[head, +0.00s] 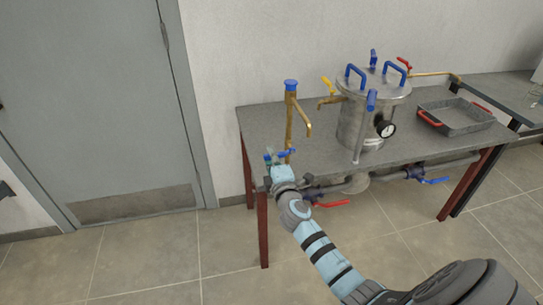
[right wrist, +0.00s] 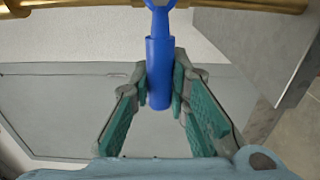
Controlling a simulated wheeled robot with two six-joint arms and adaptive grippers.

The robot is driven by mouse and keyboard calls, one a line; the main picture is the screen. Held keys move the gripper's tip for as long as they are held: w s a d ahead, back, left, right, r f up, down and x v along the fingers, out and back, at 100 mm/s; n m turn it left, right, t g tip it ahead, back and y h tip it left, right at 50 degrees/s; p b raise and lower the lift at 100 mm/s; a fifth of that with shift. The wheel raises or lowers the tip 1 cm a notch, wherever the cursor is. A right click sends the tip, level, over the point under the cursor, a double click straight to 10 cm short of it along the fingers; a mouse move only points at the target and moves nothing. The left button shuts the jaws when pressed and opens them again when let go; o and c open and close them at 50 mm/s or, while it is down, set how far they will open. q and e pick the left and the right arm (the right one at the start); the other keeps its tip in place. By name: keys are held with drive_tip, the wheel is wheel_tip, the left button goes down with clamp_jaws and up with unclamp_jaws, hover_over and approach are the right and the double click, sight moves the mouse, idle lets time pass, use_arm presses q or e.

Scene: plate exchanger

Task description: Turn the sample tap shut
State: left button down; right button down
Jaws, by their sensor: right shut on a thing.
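A brass standpipe (head: 289,118) with a blue cap and a down-turned spout stands at the table's left front. A small blue lever (head: 287,153) sits low on it; I take this as the sample tap, though no label shows. My right gripper (head: 278,160) is at this lever. In the right wrist view, the blue lever (right wrist: 158,72) points down between the fingers of my right gripper (right wrist: 161,84), which are shut on its lower end. A brass pipe (right wrist: 90,9) runs across behind the lever's top. My left gripper is out of view.
A steel vessel (head: 350,122) with blue handles and a gauge (head: 385,129) stands on the grey table (head: 325,151). A tray (head: 467,128) with red handles lies to its right. A red lever (head: 332,204) and another blue lever (head: 435,181) hang below the tabletop.

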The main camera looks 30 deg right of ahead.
drive_tip(key=shift+f, duration=0.1)
drive_tip(key=c, duration=1.5)
unclamp_jaws()
drive_tip(key=v, duration=1.2)
